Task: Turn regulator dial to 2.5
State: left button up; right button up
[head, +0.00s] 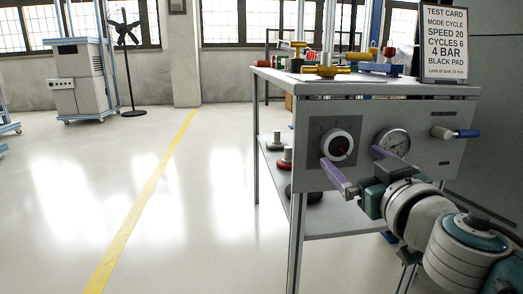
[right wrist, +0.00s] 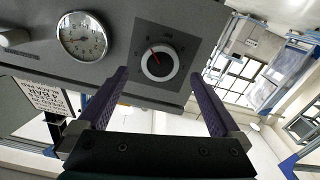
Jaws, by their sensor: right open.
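The regulator dial (head: 337,145) is a round white-rimmed knob with a dark face on a dark square plate on the bench's front panel. Its red mark points to the lower right in the head view. In the right wrist view the dial (right wrist: 160,64) appears rotated, with the red mark toward the upper left; its scale figures are too small to read. My right gripper (head: 352,159) is open and empty in front of the panel. In the wrist view its purple fingers (right wrist: 160,78) are spread to either side below the dial, apart from it. My left gripper is out of view.
A pressure gauge (head: 394,142) sits right of the dial, partly behind a finger. A blue-handled valve (head: 455,133) is farther right. A test card (head: 444,42) reading "4 BAR" stands on the bench top (head: 300,76). Open floor lies left.

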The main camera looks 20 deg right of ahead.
aim_at(339, 148)
jog(key=shift+b+x, duration=0.35)
jog(key=shift+x, duration=2)
jog(key=c, duration=1.3)
